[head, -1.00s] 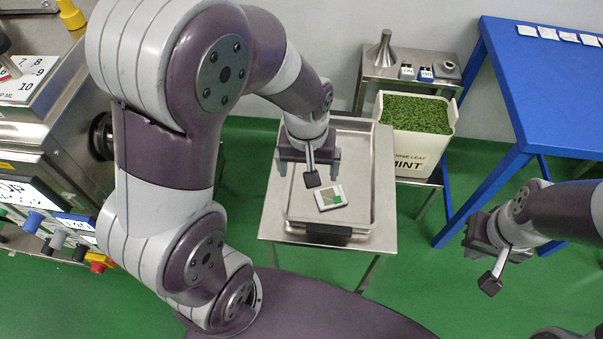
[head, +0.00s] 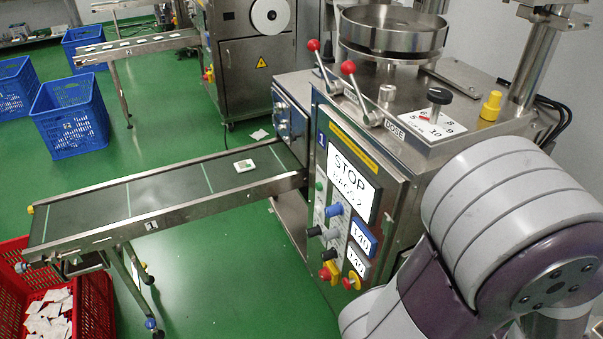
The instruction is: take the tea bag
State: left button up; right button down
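A tea bag (head: 244,165), a small white packet with a green mark, lies flat on the dark belt of the conveyor (head: 130,203), near the end that meets the packing machine (head: 400,130). Neither of my grippers is in the picture.
The machine's panel reads STOP (head: 350,178) and has several knobs and levers. A red crate (head: 97,300) with several packets stands below the conveyor's far-left end. Blue crates (head: 70,125) stand behind.

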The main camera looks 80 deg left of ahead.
aim_at(246, 165)
jog(key=u, duration=2.7)
jog(key=l+u, duration=0.7)
